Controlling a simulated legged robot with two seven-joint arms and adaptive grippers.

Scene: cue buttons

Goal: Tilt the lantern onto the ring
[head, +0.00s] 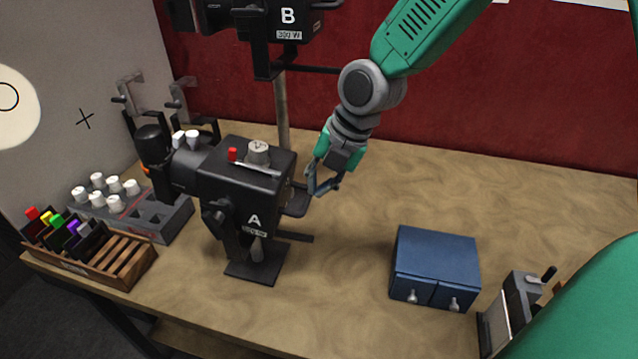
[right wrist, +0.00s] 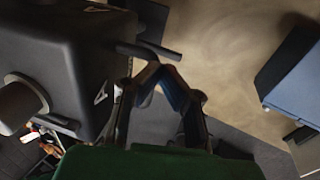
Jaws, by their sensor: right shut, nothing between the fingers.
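Lantern A (head: 250,190) is a black box on a short stand, its barrel pointing left at the grey wall. Lantern B (head: 285,18) hangs above it on a pole, cut off by the top edge. A black ring (head: 8,97) is drawn on the wall at the far left, inside a pale light spot (head: 20,125). My right gripper (head: 316,190) is shut and empty, just right of lantern A's rear handle (head: 296,203). In the right wrist view, its fingertips (right wrist: 158,72) meet near a dark bar (right wrist: 148,50) beside the lantern; contact is unclear. My left gripper is out of view.
A black cross (head: 85,119) is on the wall. A grey panel with white knobs (head: 150,215) and a wooden rack (head: 130,262) stand left. A blue two-door box (head: 437,262) and a grey device (head: 520,300) stand right. The table between lantern A and the box is clear.

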